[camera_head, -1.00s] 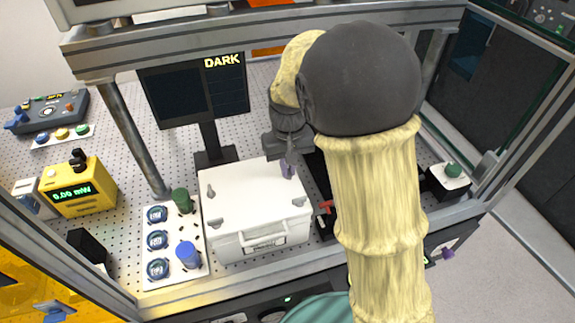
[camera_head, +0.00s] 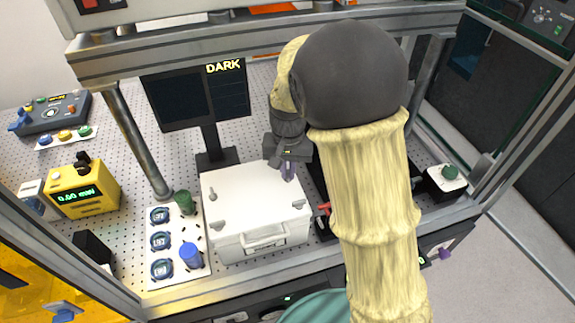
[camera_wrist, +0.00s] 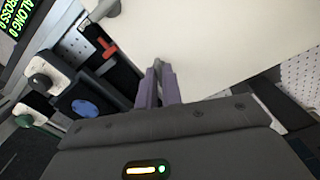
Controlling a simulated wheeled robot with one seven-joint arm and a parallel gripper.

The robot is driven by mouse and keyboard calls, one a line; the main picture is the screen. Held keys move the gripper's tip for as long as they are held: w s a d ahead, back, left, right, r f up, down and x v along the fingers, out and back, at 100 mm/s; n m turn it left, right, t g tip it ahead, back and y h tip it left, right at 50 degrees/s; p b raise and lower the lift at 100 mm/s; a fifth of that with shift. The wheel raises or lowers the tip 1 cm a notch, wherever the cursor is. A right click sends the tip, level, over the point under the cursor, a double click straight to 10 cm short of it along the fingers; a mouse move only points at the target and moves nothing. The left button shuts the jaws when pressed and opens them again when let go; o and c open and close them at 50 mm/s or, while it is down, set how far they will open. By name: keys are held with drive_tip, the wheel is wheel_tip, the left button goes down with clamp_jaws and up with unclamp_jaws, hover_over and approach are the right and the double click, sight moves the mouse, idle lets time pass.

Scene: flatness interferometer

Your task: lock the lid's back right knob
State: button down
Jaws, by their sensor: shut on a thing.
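The white lidded box (camera_head: 250,190) stands on the perforated bench, its lid flat on top. Small grey knobs show at the lid's back left (camera_head: 212,194), front left (camera_head: 215,227) and front right (camera_head: 298,204). My gripper (camera_head: 288,174) points down at the lid's back right corner, its purple fingers shut on the knob there. In the wrist view, the closed fingers (camera_wrist: 157,74) meet at the edge of the white lid (camera_wrist: 220,40).
A monitor reading DARK (camera_head: 200,92) stands behind the box. A panel with a green and a blue knob (camera_head: 178,232) lies left of it. Dark equipment with a red lever (camera_head: 323,209) stands close on the right. A metal frame beam (camera_head: 130,65) crosses above.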

drive_tip(key=m+p, duration=0.1)
drive_tip(key=m, duration=0.1)
drive_tip(key=m+p, duration=0.1)
drive_tip(key=shift+r+m, duration=0.2)
drive_tip(key=shift+m, duration=0.2)
drive_tip(key=m+p, duration=0.2)
drive_tip(key=m, duration=0.1)
drive_tip(key=m+p, duration=0.3)
drive_tip(key=m, duration=0.1)
drive_tip(key=shift+m, duration=0.3)
drive_tip(key=shift+w+f+m+p, duration=0.1)
drive_tip(key=shift+m+p, duration=0.5)
drive_tip(key=shift+m, duration=0.2)
drive_tip(key=c, duration=1.6)
unclamp_jaws()
drive_tip(key=shift+o, duration=0.2)
